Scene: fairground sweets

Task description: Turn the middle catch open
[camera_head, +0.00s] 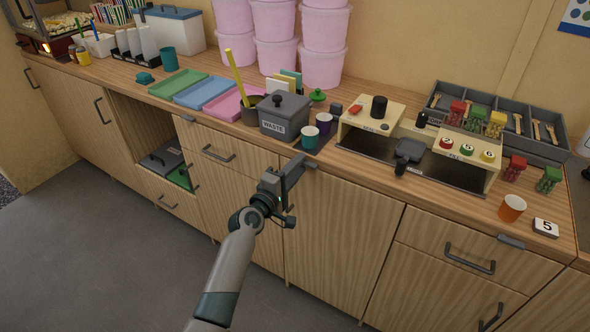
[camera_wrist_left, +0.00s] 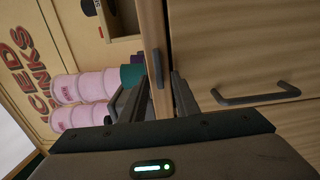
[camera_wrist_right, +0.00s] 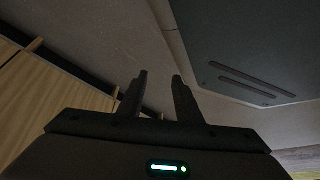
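Small grey catches sit along the counter's front edge in the head view: a left one (camera_head: 187,118), a middle one (camera_head: 312,164) and a right one (camera_head: 511,242). The middle catch is a short dark bar, lying along the edge above a door (camera_head: 335,240). My left gripper (camera_head: 294,170) is right at it, partly hiding it. In the left wrist view the catch (camera_wrist_left: 158,68) shows between the tips of my left gripper (camera_wrist_left: 158,85), which is open with gaps at both sides. My right gripper (camera_wrist_right: 159,85) is open and empty in the right wrist view.
On the counter (camera_head: 400,182) behind the catch stand a grey waste bin (camera_head: 285,118), a teal cup (camera_head: 309,137), a purple cup (camera_head: 324,123) and a dispenser unit (camera_head: 370,140). Drawer handles (camera_head: 218,154) stick out below the edge. The floor (camera_head: 100,260) in front is clear.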

